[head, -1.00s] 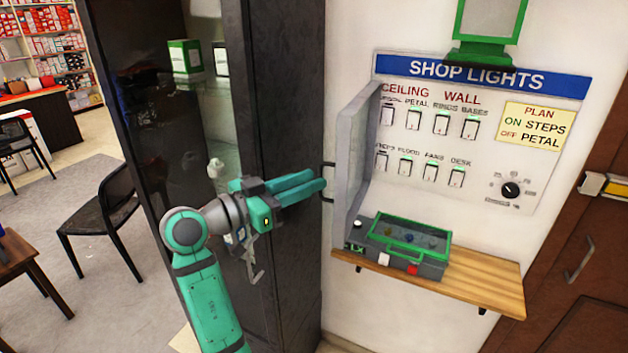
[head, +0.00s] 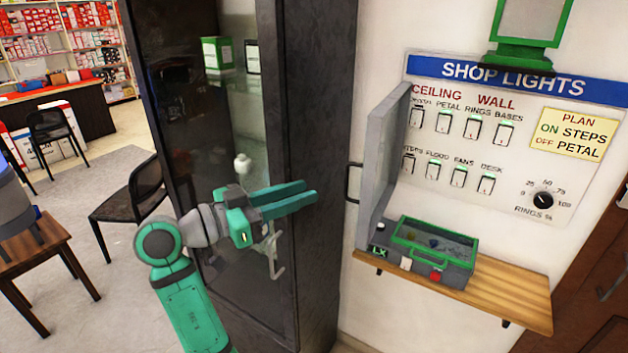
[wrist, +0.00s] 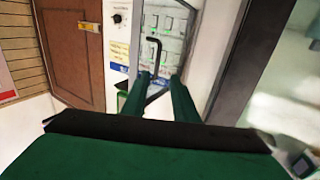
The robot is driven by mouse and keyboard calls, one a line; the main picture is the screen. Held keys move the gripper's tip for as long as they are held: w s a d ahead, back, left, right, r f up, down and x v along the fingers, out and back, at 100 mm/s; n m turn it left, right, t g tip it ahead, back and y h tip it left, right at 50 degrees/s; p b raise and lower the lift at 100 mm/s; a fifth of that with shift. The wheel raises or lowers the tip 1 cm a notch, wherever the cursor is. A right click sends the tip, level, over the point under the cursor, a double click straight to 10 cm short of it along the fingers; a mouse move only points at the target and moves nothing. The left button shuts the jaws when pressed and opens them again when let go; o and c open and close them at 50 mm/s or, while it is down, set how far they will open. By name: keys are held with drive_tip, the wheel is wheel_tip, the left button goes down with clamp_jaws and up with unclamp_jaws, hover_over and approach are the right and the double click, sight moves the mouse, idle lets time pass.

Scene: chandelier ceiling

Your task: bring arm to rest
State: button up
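My gripper (head: 312,194) is at the end of my green and grey arm, in front of the dark glass cabinet in the head view. Its two green fingers point right. In the wrist view the fingers (wrist: 160,80) stand apart with nothing between them. The black handle (head: 353,183) of the grey panel door is right of the fingertips and apart from them in the head view. The grey panel door (head: 383,165) stands swung open at the left of the switch panel (head: 480,150).
A wooden shelf (head: 510,290) below the panel bears a green-framed box (head: 435,245). The tall dark cabinet (head: 320,120) stands close behind my arm. A black chair (head: 130,200) and a wooden table (head: 45,260) are at the left. Carpet between them is clear.

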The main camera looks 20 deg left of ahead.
drive_tip(key=d+f+n+t+y, duration=0.1)
drive_tip(key=d+f+n+y, duration=0.2)
drive_tip(key=f, duration=0.8)
drive_tip(key=d+f+n+t+y, duration=0.15)
drive_tip(key=f+n, duration=0.25)
drive_tip(key=f, duration=0.6)
drive_tip(key=d+f+n+y, duration=0.2)
drive_tip(key=f+n+y, duration=0.2)
drive_tip(key=f, duration=0.7)
drive_tip(key=s+d+f+n+y, duration=0.2)
drive_tip(key=s+d+f+y, duration=0.2)
drive_tip(key=s+f, duration=0.8)
drive_tip(key=s+d+r+m, duration=0.1)
drive_tip(key=s+d, duration=0.1)
drive_tip(key=s, duration=0.7)
drive_tip(key=s+d+r+m, duration=0.2)
drive_tip(key=s+d, duration=0.1)
drive_tip(key=s, duration=0.6)
drive_tip(key=s+d+r+m, duration=0.1)
drive_tip(key=s+d, duration=0.1)
drive_tip(key=s, duration=0.8)
drive_tip(key=shift+d+r, duration=0.25)
drive_tip(key=shift+d, duration=0.05)
drive_tip(key=shift+a, duration=0.1)
